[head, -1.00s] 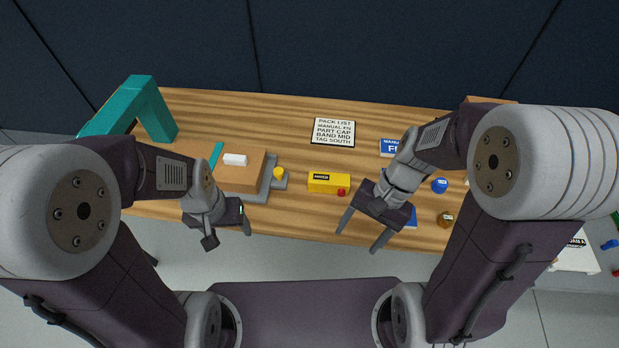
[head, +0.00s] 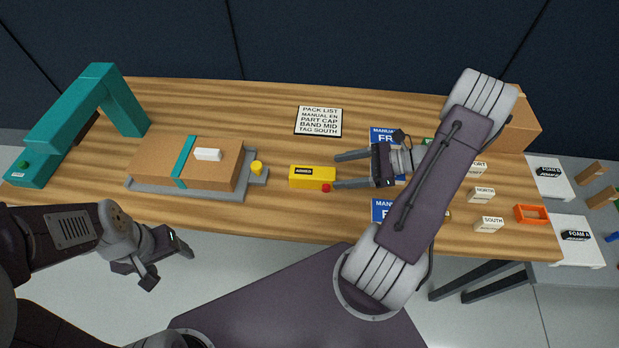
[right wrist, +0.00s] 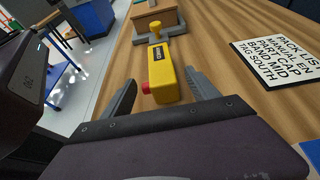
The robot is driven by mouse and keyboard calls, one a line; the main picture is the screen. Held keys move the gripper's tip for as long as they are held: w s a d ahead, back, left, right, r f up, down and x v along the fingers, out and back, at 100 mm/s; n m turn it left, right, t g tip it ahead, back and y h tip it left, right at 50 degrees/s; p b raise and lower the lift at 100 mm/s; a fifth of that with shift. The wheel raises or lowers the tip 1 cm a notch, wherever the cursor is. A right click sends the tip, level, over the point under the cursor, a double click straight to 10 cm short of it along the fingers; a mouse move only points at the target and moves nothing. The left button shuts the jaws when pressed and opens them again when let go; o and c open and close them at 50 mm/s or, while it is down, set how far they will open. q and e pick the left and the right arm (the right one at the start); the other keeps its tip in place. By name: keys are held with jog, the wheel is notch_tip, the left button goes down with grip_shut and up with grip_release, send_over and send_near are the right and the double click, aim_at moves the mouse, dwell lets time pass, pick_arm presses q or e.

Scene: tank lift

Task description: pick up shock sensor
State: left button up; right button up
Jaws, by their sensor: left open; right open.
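The shock sensor appears to be the yellow box (head: 308,182) with a dark label, which seems to read ARMED, and a red button at its right end. It lies on the wooden table and also shows in the right wrist view (right wrist: 162,62). My right gripper (head: 337,170) is open and points left at the box's right end. In the right wrist view its fingers (right wrist: 161,82) stand on either side of the box's near end, with gaps visible. My left gripper (head: 172,266) is open and empty off the table's front edge.
A brown carton with teal tape (head: 160,155) sits on a grey tray (head: 235,193) with a yellow knob (head: 257,168), left of the box. A pack list card (head: 318,121) lies behind. Blue manuals (head: 383,209) lie near my right gripper. A teal arch (head: 75,110) stands far left.

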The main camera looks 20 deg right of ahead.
aim_at(317, 172)
jog(key=x, duration=0.3)
jog(key=shift+w+a+f, duration=0.15)
jog(key=shift+w, duration=0.15)
jog(key=x, duration=0.5)
jog(key=shift+w+a+f, duration=0.1)
jog(key=shift+a+f, duration=0.05)
jog(key=shift+a, duration=0.2)
grip_shut()
jog(key=shift+r, duration=0.5)
jog(key=r, duration=0.2)
jog(key=s+r, duration=0.1)
jog(key=r, duration=0.1)
jog(key=shift+d+p, duration=0.35)
jog(key=shift+p, duration=0.05)
jog(key=s+d+r, duration=0.4)
jog(key=s+r, duration=0.2)
jog(key=s, duration=0.3)
jog(key=shift+s+d+p, duration=0.25)
jog(key=shift+d+p, duration=0.05)
jog(key=shift+d, duration=0.05)
